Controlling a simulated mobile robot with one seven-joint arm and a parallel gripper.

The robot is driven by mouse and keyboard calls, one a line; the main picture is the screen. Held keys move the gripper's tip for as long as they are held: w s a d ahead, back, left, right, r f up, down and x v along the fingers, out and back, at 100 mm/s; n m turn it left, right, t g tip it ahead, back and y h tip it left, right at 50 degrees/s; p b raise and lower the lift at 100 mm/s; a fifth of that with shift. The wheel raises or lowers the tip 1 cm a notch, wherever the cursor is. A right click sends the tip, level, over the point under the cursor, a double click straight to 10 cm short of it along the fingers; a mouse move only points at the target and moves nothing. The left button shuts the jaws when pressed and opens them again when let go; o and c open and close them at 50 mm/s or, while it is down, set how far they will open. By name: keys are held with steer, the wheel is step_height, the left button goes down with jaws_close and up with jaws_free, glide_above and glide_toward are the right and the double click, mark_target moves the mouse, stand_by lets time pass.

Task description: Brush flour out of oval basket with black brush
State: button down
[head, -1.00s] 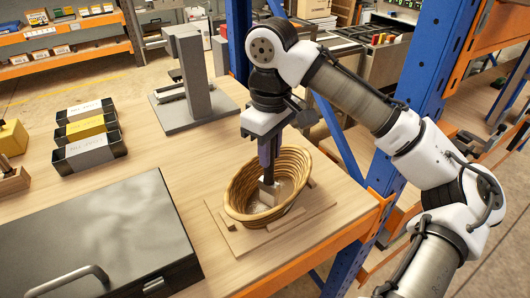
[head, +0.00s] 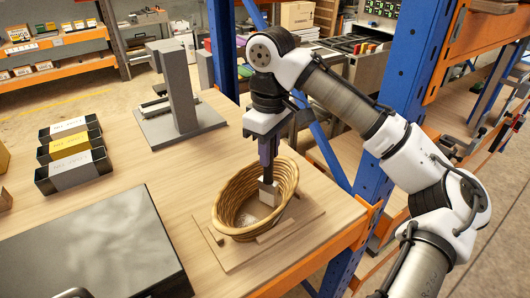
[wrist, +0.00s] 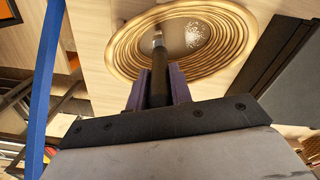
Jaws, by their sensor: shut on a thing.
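The oval wicker basket (head: 228,197) sits on a flat wooden board (head: 230,258) on the table. It also shows in the wrist view (wrist: 232,40). A patch of white flour (head: 246,219) lies on its floor, and its speckles show in the wrist view (wrist: 196,36). My gripper (head: 267,172) points down over the basket, shut on the black brush, whose dark handle (wrist: 159,80) stands between the fingers. The brush's pale head (head: 268,193) is inside the basket, toward its right wall. I cannot tell if the bristles touch the floor.
Small wooden blocks flank the basket on the board. A large dark case (head: 90,245) lies at the front left. Three labelled boxes (head: 72,155) stand at the left, and a grey stand (head: 178,100) at the back. A blue rack post (head: 398,100) rises at the right, beyond the table edge.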

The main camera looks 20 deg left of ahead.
steer(key=s+a, duration=0.2)
steer(key=s, duration=0.5)
steer(key=shift+s, duration=0.35)
stand_by(5.2)
steer(key=shift+f, duration=0.1)
